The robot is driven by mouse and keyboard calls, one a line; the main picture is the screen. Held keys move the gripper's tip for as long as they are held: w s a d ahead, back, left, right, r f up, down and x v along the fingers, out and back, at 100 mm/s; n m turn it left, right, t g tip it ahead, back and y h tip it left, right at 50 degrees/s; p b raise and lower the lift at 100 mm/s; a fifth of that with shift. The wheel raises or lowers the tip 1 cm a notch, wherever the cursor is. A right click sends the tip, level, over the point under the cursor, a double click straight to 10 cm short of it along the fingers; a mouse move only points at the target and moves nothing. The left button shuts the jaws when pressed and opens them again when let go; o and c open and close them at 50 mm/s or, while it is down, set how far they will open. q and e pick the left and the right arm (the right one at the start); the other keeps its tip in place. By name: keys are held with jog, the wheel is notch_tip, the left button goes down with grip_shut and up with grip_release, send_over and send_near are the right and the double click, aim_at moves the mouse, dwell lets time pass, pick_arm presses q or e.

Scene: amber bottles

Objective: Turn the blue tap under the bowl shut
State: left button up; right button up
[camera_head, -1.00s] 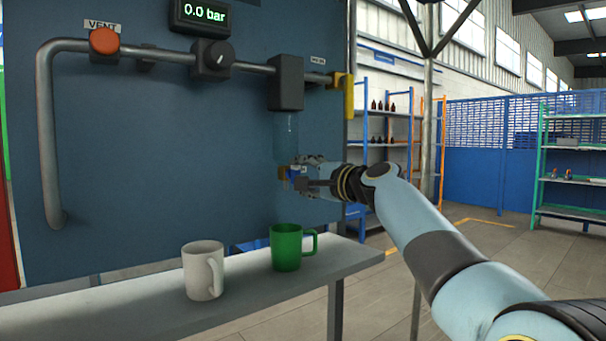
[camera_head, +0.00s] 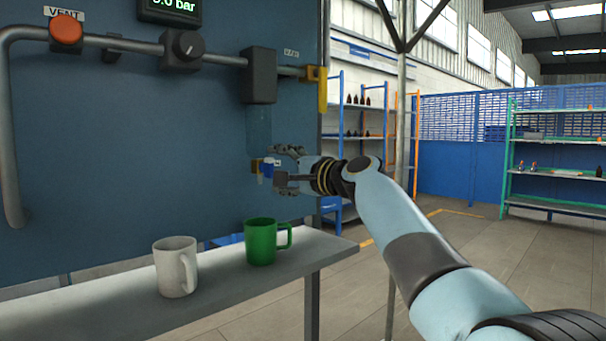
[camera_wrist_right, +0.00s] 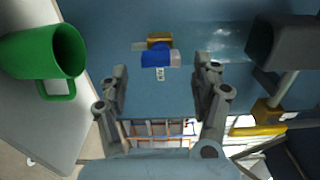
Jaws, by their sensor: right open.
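The blue tap (camera_head: 268,168) sits on a brass fitting below the clear bowl (camera_head: 259,127), in front of the dark blue panel. In the wrist view, the tap (camera_wrist_right: 155,59) is a blue block with a small pale label, beside the brass part. My right gripper (camera_head: 279,165) is at the tap from the right. In the wrist view, the right gripper's (camera_wrist_right: 162,76) fingers are open, one on each side of the tap's line, with the tap just beyond the tips. I cannot see contact. My left gripper is not in view.
A green mug (camera_head: 261,242) and a white mug (camera_head: 175,267) stand on the grey bench (camera_head: 110,318) below. Shelves stand behind.

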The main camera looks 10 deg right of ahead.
jog(key=v, duration=1)
jog(key=shift+s, duration=0.1)
jog(key=s+d+f+m+g+h, duration=0.15)
jog(key=s+f, duration=0.35)
jog(key=f, duration=0.9)
jog(key=s+d+f+g+h, duration=0.2)
jog(key=s+f, duration=0.2)
jog(key=f, duration=0.9)
jog(key=s+d+f+g+h, duration=0.2)
jog(key=s+f, duration=0.3)
jog(key=f, duration=0.9)
jog(key=s+d+f+n+g+h, duration=0.1)
jog(key=s+d+f+g, duration=0.15)
jog(key=s+f, duration=0.7)
jog(key=s+d+f+n+g+h, duration=0.15)
jog(key=s+d+f, duration=0.25)
jog(key=s+f, duration=0.55)
jog(key=s+d+f+n+g+h, duration=0.1)
jog(key=s+d+f+n, duration=0.2)
jog(key=s, duration=0.7)
jog(key=s+d+f+n+g+h, duration=0.1)
jog(key=s+d+f+n+g, duration=0.1)
jog(key=s, duration=0.9)
jog(key=s+d+f+n+g+h, duration=0.1)
jog(key=s+d+f+n, duration=0.4)
jog(key=s, duration=0.6)
notch_tip(320, 180, down, 2)
jog(key=shift+f+b, duration=0.25)
jog(key=shift+b, duration=0.1)
